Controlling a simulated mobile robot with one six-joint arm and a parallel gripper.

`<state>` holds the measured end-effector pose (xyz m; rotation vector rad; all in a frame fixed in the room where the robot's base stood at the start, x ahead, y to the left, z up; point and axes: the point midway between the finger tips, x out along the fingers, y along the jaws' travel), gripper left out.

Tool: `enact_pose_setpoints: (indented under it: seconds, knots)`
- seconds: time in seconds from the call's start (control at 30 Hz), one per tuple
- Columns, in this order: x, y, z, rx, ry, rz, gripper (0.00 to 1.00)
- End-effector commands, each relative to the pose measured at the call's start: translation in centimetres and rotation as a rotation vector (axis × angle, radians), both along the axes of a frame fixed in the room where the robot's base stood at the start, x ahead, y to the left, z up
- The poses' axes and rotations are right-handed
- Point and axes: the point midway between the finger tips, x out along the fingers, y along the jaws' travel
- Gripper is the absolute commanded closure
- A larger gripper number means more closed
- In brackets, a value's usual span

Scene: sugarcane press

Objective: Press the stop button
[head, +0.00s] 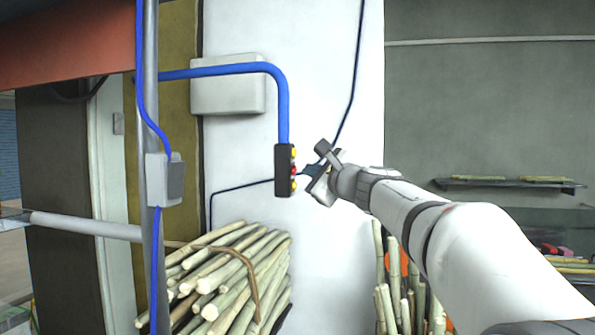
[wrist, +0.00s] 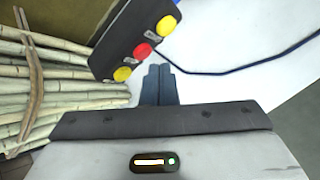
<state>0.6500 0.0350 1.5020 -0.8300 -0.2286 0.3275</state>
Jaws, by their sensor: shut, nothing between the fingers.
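A dark control box (head: 284,170) hangs at the end of a blue conduit, in front of a white wall. It carries a red button (head: 293,170) between two yellow buttons (head: 293,153). In the wrist view the red button (wrist: 142,50) sits in the middle of the tilted box, with a yellow button (wrist: 166,26) above right and another (wrist: 123,74) below left. My gripper (head: 309,169) is shut and empty, just right of the box at about the red button's height. In the wrist view its fingertips (wrist: 159,68) appear just below the red button. I see no contact with it.
A bundle of cane stalks (head: 225,275) lies below the box. More stalks (head: 405,290) stand under my arm. A metal post (head: 151,110) with a grey switch box (head: 165,180) stands to the left. A thin dark cable (head: 352,90) runs down the wall behind my gripper.

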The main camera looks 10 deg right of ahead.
Motion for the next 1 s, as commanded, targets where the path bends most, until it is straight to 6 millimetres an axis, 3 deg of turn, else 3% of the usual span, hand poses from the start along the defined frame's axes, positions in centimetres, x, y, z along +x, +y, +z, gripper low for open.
enact_pose_setpoints:
  seconds: [1.0]
  knots:
    - [0.43,0.83,0.02,0.000,0.000,0.000,1.00]
